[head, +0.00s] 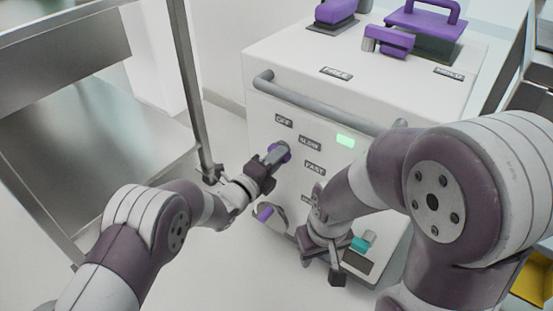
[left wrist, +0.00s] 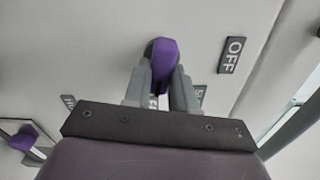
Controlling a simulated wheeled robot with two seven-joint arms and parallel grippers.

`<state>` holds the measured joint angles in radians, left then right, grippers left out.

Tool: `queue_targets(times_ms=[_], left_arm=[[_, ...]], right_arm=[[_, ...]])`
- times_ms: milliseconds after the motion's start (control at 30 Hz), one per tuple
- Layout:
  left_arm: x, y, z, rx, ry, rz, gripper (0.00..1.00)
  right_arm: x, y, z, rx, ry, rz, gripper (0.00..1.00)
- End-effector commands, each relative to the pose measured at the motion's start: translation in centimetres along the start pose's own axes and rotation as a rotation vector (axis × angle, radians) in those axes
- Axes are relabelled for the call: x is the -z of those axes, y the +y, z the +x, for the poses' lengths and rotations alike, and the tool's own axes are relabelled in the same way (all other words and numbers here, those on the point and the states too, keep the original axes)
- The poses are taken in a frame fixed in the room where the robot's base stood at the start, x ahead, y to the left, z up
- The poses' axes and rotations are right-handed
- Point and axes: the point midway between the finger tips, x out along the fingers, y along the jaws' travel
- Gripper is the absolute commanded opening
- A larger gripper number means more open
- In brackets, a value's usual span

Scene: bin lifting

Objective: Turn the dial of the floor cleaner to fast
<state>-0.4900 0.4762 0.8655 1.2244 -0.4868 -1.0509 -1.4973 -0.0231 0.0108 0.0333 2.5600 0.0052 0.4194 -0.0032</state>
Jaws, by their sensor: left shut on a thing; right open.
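The floor cleaner (head: 258,100) is a white box with a grey handle bar and a front panel. Its purple dial (head: 285,149) sits among the labels OFF (head: 283,121), SLOW (head: 310,143) and FAST (head: 315,168). My left gripper (head: 276,155) is shut on the dial. In the left wrist view the purple dial (left wrist: 162,62) shows between the two grey fingers, with the OFF label (left wrist: 231,55) to its right; other labels are partly hidden by the fingers. I cannot tell which label the dial points to. My right gripper (head: 322,266) is open and empty, low before the cleaner's front.
A green light (head: 345,141) glows on the panel. A second purple knob (head: 265,213) is lower on the front. Purple handled parts (head: 425,20) stand on the cleaner's top. A metal rack (head: 110,130) stands at left. A teal part (head: 362,243) is near my right gripper.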

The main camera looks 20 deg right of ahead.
Motion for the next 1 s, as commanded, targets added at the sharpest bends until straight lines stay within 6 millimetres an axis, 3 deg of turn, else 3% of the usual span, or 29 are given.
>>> queue_targets(times_ms=[400, 433, 500, 800, 867, 1000], left_arm=[[0.1, 0.2, -0.1, -0.005, 0.002, 0.007, 0.0], [0.1, 0.2, -0.1, -0.005, 0.002, 0.007, 0.35], [0.1, 0.2, -0.1, -0.004, 0.002, 0.006, 0.51], [0.0, 0.0, -0.3, -0.002, 0.001, 0.006, 0.51], [-0.1, -0.3, -1.0, -0.002, 0.001, 0.006, 0.51], [-0.2, -0.7, -4.4, -0.006, -0.001, 0.004, 0.51]], right_arm=[[0.0, 0.0, 0.0, 0.0, 0.0, 0.0, 0.43], [0.0, 0.0, 0.0, 0.0, 0.0, 0.0, 0.43], [0.0, 0.0, 0.0, 0.0, 0.0, 0.0, 0.43], [0.0, 0.0, -0.2, 0.0, 0.0, 0.0, 0.43], [0.1, 0.0, -0.8, 0.0, 0.0, 0.0, 0.43], [0.3, 0.0, -2.9, 0.0, 0.0, 0.0, 0.43]])
